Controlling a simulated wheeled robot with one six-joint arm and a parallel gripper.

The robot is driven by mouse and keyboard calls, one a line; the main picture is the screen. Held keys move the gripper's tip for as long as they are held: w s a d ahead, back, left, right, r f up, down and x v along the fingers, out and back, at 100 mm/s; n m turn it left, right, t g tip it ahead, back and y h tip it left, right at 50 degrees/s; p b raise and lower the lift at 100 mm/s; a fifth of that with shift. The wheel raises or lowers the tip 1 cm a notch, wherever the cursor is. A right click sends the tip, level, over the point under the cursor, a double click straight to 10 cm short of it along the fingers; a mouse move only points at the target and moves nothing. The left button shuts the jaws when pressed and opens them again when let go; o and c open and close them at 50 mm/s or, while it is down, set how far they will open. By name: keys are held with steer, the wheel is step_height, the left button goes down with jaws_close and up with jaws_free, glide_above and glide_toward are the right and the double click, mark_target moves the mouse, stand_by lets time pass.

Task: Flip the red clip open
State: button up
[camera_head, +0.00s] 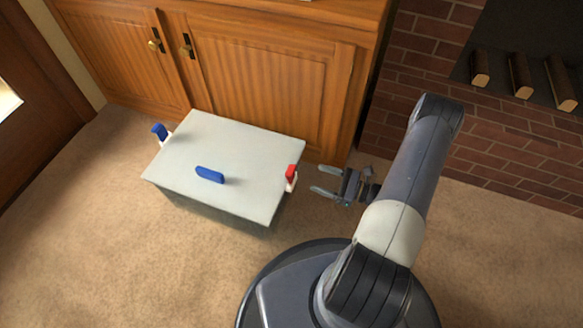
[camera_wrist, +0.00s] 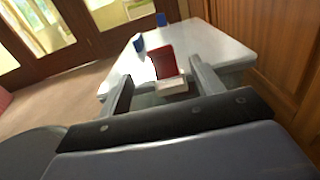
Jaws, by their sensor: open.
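The red clip (camera_head: 291,172) sits at the right edge of a grey-white box (camera_head: 215,140), with a white part below the red. In the wrist view the red clip (camera_wrist: 163,61) stands up at the box's near edge, above its white base, between my finger outlines. My gripper (camera_head: 318,180) is open and empty, just right of the clip, its fingers pointing at it with a small gap. My gripper's two fingers (camera_wrist: 160,82) show either side of the clip in the wrist view.
A blue handle (camera_head: 209,174) lies on the box's top. A blue clip (camera_head: 160,132) is on its left edge. A wooden cabinet (camera_head: 240,70) stands behind, and a brick fireplace (camera_head: 425,60) is at back right. Carpet is clear at the front left.

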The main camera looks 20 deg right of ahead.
mark_target(295, 171)
steer(key=b+x, duration=0.2)
steer(key=x, duration=0.8)
steer(key=shift+a, duration=0.15)
steer(key=c, duration=1)
steer(key=b, duration=0.1)
steer(key=f+t+y+b, duration=0.1)
steer(key=b, duration=0.1)
steer(key=shift+s+d+b, duration=0.2)
steer(key=shift+d+b, duration=0.1)
steer(key=shift+d, duration=0.05)
steer(key=y+b, duration=0.1)
steer(key=t+b, duration=0.1)
steer(key=b, duration=0.1)
steer(key=shift+s+d+y, duration=0.3)
steer(key=shift+d+y, duration=0.1)
steer(key=shift+s+d+r+t+y+b, duration=0.15)
steer(key=shift+d+t+y+b, duration=0.1)
steer(key=shift+t+y+b, duration=0.25)
steer(key=shift+r, duration=0.1)
steer(key=o, duration=1)
